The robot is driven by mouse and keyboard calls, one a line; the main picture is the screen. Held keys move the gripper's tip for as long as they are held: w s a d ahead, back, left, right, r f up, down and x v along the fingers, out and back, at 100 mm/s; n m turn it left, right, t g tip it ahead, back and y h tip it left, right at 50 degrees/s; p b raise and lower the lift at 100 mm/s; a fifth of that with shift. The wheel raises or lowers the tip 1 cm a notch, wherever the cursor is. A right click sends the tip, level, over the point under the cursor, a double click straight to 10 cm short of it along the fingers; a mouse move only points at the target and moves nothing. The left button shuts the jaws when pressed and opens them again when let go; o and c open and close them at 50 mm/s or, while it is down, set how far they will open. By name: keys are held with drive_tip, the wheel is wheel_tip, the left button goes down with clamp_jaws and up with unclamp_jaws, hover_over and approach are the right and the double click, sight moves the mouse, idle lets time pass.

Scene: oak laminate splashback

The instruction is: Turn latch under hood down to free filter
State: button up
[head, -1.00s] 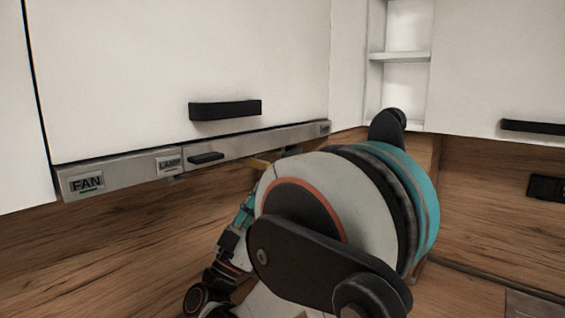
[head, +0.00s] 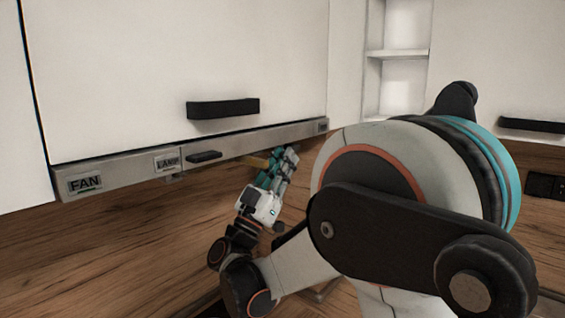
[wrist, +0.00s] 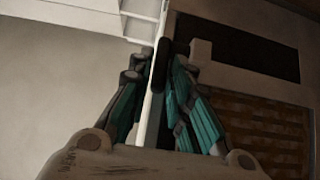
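The range hood's steel front strip (head: 110,174) runs under the white cabinet in the head view. A dark bar (wrist: 160,62) appears between the fingertips; contact cannot be told. The brown slatted filter (wrist: 250,120) is at the lower right of that view. A pale block (wrist: 201,50) lies right of the fingers.
A black handle (head: 223,108) sticks out from the cabinet door, and a smaller black pull (head: 204,156) from the strip. Open shelves (head: 398,55) stand in the corner. A dark panel (wrist: 240,48) is beside the filter. The wood splashback (head: 90,250) below the hood is clear.

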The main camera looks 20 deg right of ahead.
clamp_jaws()
